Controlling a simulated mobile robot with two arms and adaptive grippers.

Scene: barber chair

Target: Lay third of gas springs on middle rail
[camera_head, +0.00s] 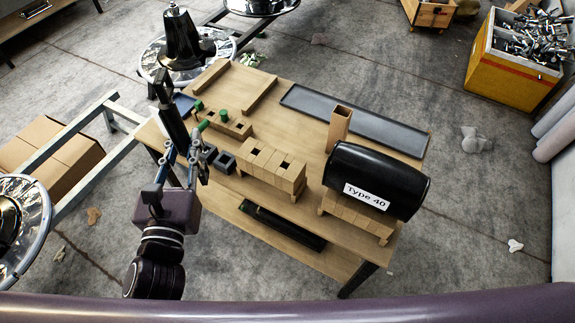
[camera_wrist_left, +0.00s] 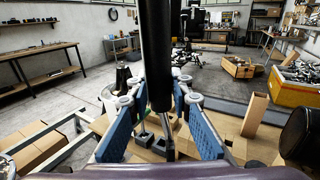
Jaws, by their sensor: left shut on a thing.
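A black gas spring (camera_head: 172,118) stands nearly upright, tilted a little, in my left gripper (camera_head: 184,152) over the left part of the wooden table. In the left wrist view the gas spring (camera_wrist_left: 157,60) runs up between the blue fingers of my left gripper (camera_wrist_left: 160,125), with its thin rod pointing down. Two wooden bars, one at the back left (camera_head: 206,76) and one right of it (camera_head: 262,92), lie on the table; I cannot tell which is the middle rail. No other gas spring is clearly seen. My right gripper is not in view.
On the table (camera_head: 300,105) are a slotted wooden block (camera_head: 268,172), small dark blocks, green-topped pegs, a long dark tray (camera_head: 350,118), an upright wooden box (camera_head: 338,128) and a black roll labelled "Type 40" (camera_head: 375,175). Chair bases (camera_head: 180,50) stand behind. A metal frame lies left.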

